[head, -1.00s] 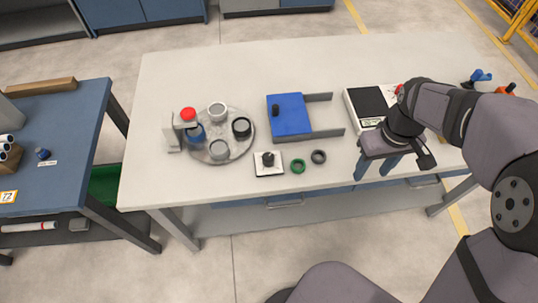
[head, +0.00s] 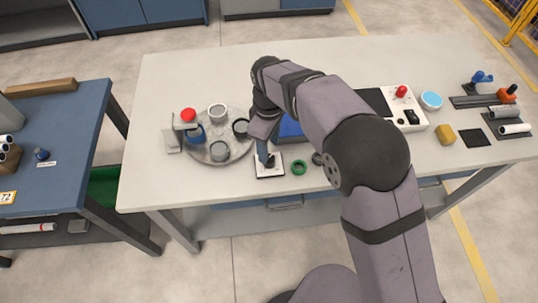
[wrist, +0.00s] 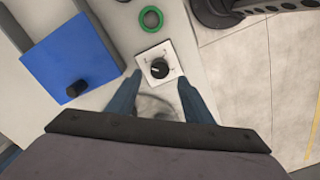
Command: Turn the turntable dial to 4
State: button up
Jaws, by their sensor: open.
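The dial is a black knob on a white square plate (head: 262,173) near the front edge of the table. In the wrist view the knob (wrist: 159,68) is seen from above, with faint marks around it; the numbers are too small to read. My gripper (head: 266,156) is over the dial, fingers pointing down. In the wrist view its two blue fingers are open, one on each side of the plate. I cannot tell whether they touch the knob. The grey round turntable (head: 216,132) carries several cups and stands left of the dial.
A green ring (head: 299,168) lies right of the dial plate. A blue block with a black knob (wrist: 72,68) is partly hidden by my arm in the head view. A red-capped fixture (head: 188,115) stands at the turntable's left.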

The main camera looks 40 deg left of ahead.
aim_at(269, 158)
jog(key=shift+f+p, duration=0.7)
jog(key=shift+f, duration=2.35)
jog(key=c, duration=1.1)
